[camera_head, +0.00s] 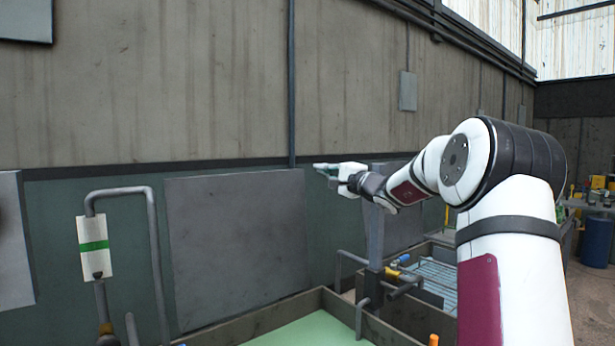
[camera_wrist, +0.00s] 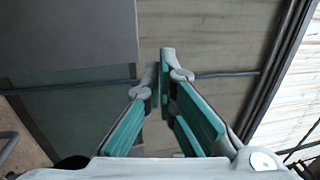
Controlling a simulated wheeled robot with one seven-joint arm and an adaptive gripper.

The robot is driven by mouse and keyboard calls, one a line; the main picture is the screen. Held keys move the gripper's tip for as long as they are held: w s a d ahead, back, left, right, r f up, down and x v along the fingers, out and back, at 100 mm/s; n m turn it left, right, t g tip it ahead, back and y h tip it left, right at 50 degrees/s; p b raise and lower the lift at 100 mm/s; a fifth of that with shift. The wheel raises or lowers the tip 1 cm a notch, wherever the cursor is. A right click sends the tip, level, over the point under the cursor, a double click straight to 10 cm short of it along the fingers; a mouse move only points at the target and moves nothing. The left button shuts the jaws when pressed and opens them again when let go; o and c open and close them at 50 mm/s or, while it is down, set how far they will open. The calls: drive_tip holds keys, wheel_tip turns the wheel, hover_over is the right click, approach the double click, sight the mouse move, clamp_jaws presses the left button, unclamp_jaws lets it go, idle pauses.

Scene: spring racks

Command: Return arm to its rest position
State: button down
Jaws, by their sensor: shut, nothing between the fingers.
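My arm rises at the right of the head view and stretches away toward the wall. My gripper (camera_head: 322,167) is at its far end, raised above the benches and pointing left in the picture. In the wrist view my gripper (camera_wrist: 160,65) has its two green-padded fingers together at the tips, with nothing held between them. Behind the fingers the wrist view shows a grey panel and wall.
A grey panel (camera_head: 238,248) stands against the wall (camera_head: 200,85). A bent pipe frame with a white and green box (camera_head: 94,248) is at left. A green-floored tray (camera_head: 310,333) lies below, with a post (camera_head: 374,235) at its corner. A blue barrel (camera_head: 596,242) stands far right.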

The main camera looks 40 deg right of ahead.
drive_tip(key=shift+s, duration=0.15)
drive_tip(key=s+a+f+n+g+y, duration=0.2)
drive_tip(key=a+n+g+y, duration=0.15)
drive_tip(key=a, duration=0.95)
drive_tip(key=s+a+f+n+g+y, duration=0.1)
drive_tip(key=s+a+n+g+y, duration=0.3)
drive_tip(key=a, duration=1)
drive_tip(key=s+a+f+n+g+h+p, duration=0.1)
drive_tip(key=s+a+f+n+g, duration=0.15)
drive_tip(key=s+a+n, duration=0.4)
drive_tip(key=s+a+f+g+h, duration=0.1)
drive_tip(key=s+a+f, duration=0.2)
drive_tip(key=s, duration=0.3)
drive_tip(key=s+a+f+n+g+h, duration=0.1)
drive_tip(key=s+a+f+g, duration=0.1)
drive_tip(key=s, duration=0.4)
drive_tip(key=s+a+f+g+h, duration=0.1)
drive_tip(key=s+a+f, duration=0.2)
drive_tip(key=s, duration=0.3)
drive_tip(key=s+d+f+n+h, duration=0.1)
drive_tip(key=s+d+f+h, duration=0.1)
drive_tip(key=s, duration=0.5)
drive_tip(key=s+d+f+n+g+h+p, duration=0.1)
drive_tip(key=s+d+f+h, duration=0.1)
drive_tip(key=s, duration=0.5)
wheel_tip(320, 180, down, 2)
drive_tip(key=shift+s+d+n+g, duration=0.3)
drive_tip(key=shift+s+d, duration=0.1)
drive_tip(key=shift+d, duration=0.3)
